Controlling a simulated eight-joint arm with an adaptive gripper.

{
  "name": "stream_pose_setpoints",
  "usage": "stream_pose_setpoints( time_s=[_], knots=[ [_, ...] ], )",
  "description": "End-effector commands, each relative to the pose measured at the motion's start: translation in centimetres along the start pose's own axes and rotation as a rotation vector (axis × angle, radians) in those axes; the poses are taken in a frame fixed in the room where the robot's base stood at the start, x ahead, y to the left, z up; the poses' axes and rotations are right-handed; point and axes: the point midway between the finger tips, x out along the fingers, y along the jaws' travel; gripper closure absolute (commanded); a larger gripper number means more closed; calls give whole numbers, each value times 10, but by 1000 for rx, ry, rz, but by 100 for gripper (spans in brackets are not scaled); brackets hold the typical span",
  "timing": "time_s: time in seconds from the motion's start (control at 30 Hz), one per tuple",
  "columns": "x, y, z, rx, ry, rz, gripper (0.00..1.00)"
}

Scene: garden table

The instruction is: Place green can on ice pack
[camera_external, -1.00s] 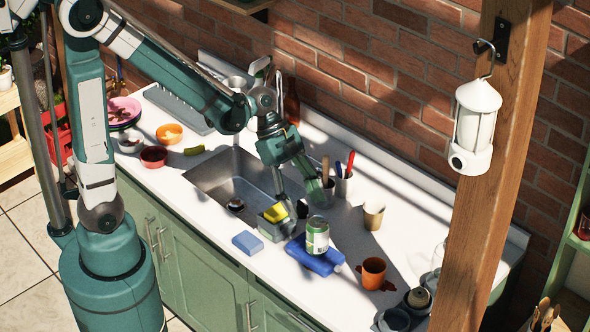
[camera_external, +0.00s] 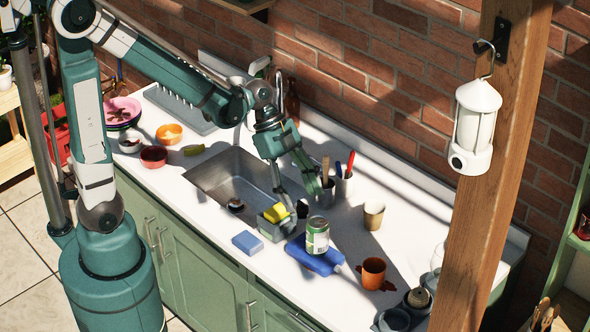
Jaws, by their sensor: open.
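The green can (camera_external: 317,237) with a pale label stands upright on the blue ice pack (camera_external: 300,253), which lies flat on the white counter. My gripper (camera_external: 301,200) is open and empty. It hangs over the counter beside the sink, above and behind the can, apart from it. The fingers partly overlap the items behind them.
A yellow sponge in a small container (camera_external: 273,220) and a blue sponge (camera_external: 248,242) are left of the ice pack. An orange cup (camera_external: 373,272) stands to its right. A paper cup (camera_external: 374,214) and a utensil holder (camera_external: 343,187) stand behind. The sink (camera_external: 232,187) is at left.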

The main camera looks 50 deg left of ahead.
Motion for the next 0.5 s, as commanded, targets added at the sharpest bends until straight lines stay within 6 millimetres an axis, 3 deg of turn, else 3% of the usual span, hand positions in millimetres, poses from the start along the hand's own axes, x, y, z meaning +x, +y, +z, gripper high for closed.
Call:
stream_pose_setpoints(
  time_s=[0.27, 0.5],
  knots=[
    [-12, 0, 7, -60, -16, -31, 46],
    [-43, 0, 26, -221, -55, -115, 46]
  ],
)
